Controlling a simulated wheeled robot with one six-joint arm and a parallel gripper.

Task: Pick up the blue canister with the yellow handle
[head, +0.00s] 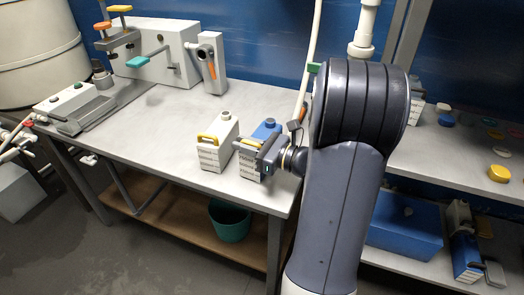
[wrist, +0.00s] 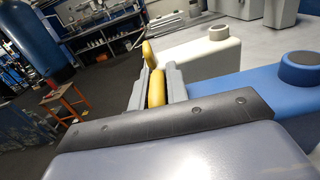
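The blue canister (head: 267,129) with a yellow handle stands upright near the front right corner of the workbench, partly hidden by my gripper (head: 262,156). In the wrist view, its blue body and round cap (wrist: 300,68) are at the right. Its yellow handle (wrist: 156,90) lies between my gripper's two grey fingers (wrist: 157,92). The fingers look pressed against the handle on both sides, with no clear gap. I cannot see the canister lifted off the bench.
A white canister (head: 221,132) with a yellow handle stands just left of the blue one. The workbench (head: 150,135) has free room to its left. A shelf (head: 460,160) with small caps is at the right. A green bucket (head: 231,221) is below the bench.

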